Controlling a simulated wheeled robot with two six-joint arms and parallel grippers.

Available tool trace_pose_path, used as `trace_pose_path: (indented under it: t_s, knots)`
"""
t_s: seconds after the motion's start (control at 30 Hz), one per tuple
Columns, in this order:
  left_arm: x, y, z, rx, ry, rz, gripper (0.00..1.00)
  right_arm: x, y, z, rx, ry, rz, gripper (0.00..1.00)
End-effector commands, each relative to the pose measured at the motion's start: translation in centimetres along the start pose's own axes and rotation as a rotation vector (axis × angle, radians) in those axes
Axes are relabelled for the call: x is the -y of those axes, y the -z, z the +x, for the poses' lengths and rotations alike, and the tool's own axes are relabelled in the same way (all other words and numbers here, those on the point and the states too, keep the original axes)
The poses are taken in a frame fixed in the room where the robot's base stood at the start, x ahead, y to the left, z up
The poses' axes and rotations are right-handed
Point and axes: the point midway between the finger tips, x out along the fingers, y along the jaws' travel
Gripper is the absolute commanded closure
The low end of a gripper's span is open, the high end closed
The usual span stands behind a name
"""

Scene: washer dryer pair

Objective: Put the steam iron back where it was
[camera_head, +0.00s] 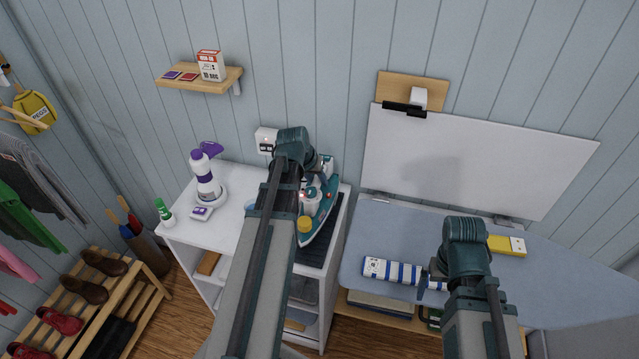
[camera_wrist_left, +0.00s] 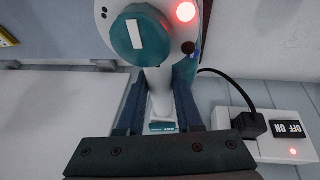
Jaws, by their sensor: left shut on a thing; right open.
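The steam iron (camera_head: 330,207), teal and white with a yellow cap, is at the right end of the white cabinet top, over a dark ribbed mat (camera_head: 322,250). My left gripper (camera_head: 311,182) is shut on the iron's white handle (camera_wrist_left: 160,98). The left wrist view shows its teal dial (camera_wrist_left: 142,35) and a lit red lamp (camera_wrist_left: 186,11). My arm hides part of the iron, and I cannot tell whether it touches the mat.
A wall socket (camera_wrist_left: 282,138) with a plugged black cord and a lit red lamp is close to the iron. A purple-and-white bottle (camera_head: 205,177) stands on the cabinet (camera_head: 232,190). A white panel (camera_head: 480,160) stands behind the blue ironing board (camera_head: 590,260).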

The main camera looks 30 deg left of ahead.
Motion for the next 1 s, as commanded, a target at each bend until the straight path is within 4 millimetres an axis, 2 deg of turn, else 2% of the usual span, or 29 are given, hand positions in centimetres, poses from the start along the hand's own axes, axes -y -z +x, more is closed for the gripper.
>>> trace_pose_path:
  t_s: [0.03, 0.2, 0.7, 0.73, 0.87, 1.0]
  knots:
    - [0.4, -0.5, 0.9, -0.002, 0.0, -0.002, 1.0, 0.1, 0.1, 1.1, 0.0, 0.0, 0.0, 0.0]
    - [1.1, -1.1, 2.1, -0.002, 0.0, -0.003, 1.0, 0.2, 0.1, 2.5, 0.0, 0.0, 0.001, 0.0]
    - [1.4, -1.3, 2.5, -0.002, 0.0, -0.002, 1.0, 0.3, 0.2, 3.0, 0.0, 0.0, 0.001, 0.0]
    - [1.4, -1.3, 2.4, -0.001, 0.001, -0.002, 0.6, 0.3, 0.2, 2.9, 0.0, 0.0, 0.001, 0.0]
    - [1.3, -1.3, 2.3, -0.001, 0.0, -0.002, 0.37, 0.3, 0.1, 2.8, 0.0, 0.0, 0.001, 0.0]
    - [1.3, -1.3, 2.3, -0.001, 0.0, -0.002, 0.36, 0.3, 0.1, 2.8, 0.0, 0.0, 0.001, 0.0]
